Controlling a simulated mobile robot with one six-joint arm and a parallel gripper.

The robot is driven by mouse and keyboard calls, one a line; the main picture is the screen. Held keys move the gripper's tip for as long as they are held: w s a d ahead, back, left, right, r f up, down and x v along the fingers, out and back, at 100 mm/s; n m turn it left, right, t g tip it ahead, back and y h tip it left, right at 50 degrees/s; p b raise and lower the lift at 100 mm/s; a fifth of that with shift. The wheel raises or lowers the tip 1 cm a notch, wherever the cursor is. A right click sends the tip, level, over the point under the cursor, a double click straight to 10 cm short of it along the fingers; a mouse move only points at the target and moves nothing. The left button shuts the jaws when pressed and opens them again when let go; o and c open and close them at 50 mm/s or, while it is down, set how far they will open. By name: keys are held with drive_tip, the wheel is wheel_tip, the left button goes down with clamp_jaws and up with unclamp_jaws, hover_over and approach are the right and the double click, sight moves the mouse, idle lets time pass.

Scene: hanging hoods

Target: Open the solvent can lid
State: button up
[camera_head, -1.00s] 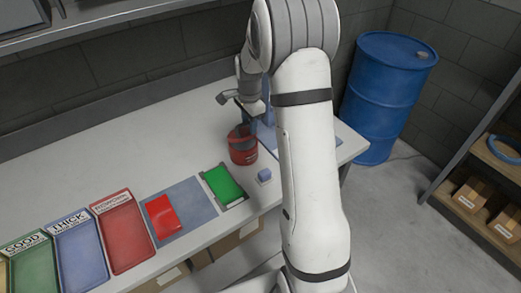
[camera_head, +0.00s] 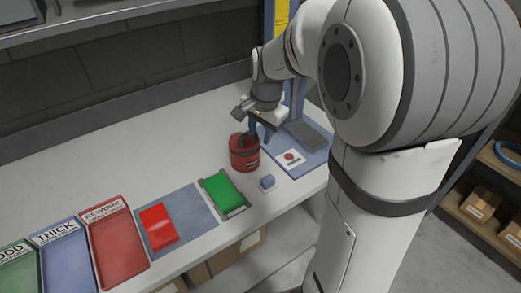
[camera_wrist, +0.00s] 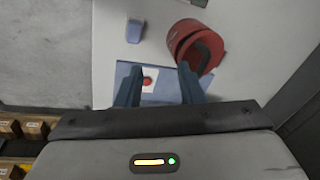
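The red solvent can (camera_head: 244,155) stands upright on the white bench, with a dark area at its top in the head view. In the wrist view the can (camera_wrist: 182,46) shows a red rim around a dark grey area; I cannot tell clearly how its lid sits. My gripper (camera_head: 261,128) is beside the can's upper right side in the head view. In the wrist view its two blue fingers (camera_wrist: 158,88) are spread apart with nothing between them. The right finger is close to the can; contact cannot be told.
A blue board (camera_head: 310,157) with a red-marked card lies right of the can. A small blue block (camera_head: 267,182) and a green piece in a tray (camera_head: 224,192) are in front. A red block (camera_head: 158,224) and labelled trays (camera_head: 116,240) lie left. The bench behind is clear.

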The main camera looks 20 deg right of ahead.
drive_tip(key=s+n, duration=0.1)
drive_tip(key=s, duration=0.1)
drive_tip(key=s+n+b, duration=0.1)
drive_tip(key=s, duration=0.1)
drive_tip(key=shift+s+a+f+n, duration=0.2)
drive_tip(key=shift+s+n, duration=0.1)
drive_tip(key=shift+s, duration=0.1)
